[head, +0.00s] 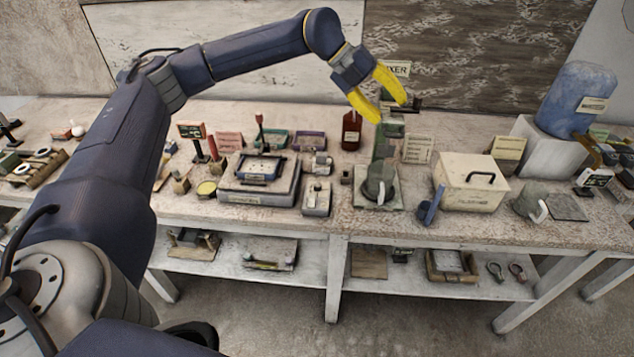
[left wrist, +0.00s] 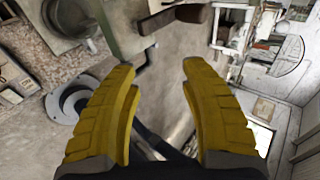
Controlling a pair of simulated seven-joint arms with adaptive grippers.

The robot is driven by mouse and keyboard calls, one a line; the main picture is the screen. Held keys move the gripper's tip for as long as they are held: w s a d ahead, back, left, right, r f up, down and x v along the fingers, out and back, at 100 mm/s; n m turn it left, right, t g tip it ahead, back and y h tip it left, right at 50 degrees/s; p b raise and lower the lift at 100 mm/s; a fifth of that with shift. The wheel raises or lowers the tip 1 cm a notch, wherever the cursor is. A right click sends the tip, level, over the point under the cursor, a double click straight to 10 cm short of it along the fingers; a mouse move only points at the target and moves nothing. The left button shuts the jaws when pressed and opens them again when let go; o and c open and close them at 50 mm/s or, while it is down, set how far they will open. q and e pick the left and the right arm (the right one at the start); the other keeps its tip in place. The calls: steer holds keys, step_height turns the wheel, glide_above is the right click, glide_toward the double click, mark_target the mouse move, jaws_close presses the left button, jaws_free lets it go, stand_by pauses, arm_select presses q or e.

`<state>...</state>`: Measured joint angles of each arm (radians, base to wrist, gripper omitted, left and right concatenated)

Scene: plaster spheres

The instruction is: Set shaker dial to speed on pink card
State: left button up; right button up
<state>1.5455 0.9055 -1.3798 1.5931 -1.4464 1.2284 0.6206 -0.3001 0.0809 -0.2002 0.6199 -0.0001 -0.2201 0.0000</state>
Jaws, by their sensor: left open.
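A low pale machine with a flat top platform and a front label, which looks like the shaker (head: 258,198), stands left of the middle of the bench. I cannot make out its dial. A pink card (head: 229,141) stands behind it to the left; its writing is too small to read. My left gripper (head: 390,111) is open and empty, raised at the green stand mixer, right of and above the shaker. In the left wrist view its two yellow fingers (left wrist: 160,70) are apart with nothing between them. My right gripper is not in view.
The green mixer (head: 388,143) has a grey jug (head: 375,187) at its base. A brown bottle (head: 351,130) stands to its left, a cream box with a black handle (head: 470,183) to its right. A small pale box (head: 316,198) sits right beside the shaker.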

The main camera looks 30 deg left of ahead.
mark_target(318, 184)
arm_select(q)
steer(key=s+a+f+n+g+y, duration=0.2)
steer(key=s+a+f+y, duration=0.1)
steer(key=a+f+y, duration=0.4)
steer(key=s+a+f+n+g+y, duration=0.1)
steer(key=s+a+f+n+y, duration=0.15)
steer(key=a+f, duration=0.45)
steer(key=f, duration=0.5)
steer(key=a+f, duration=0.1)
steer(key=f, duration=0.8)
steer(key=shift+a+f, duration=0.25)
steer(key=shift+f, duration=0.1)
jaws_close()
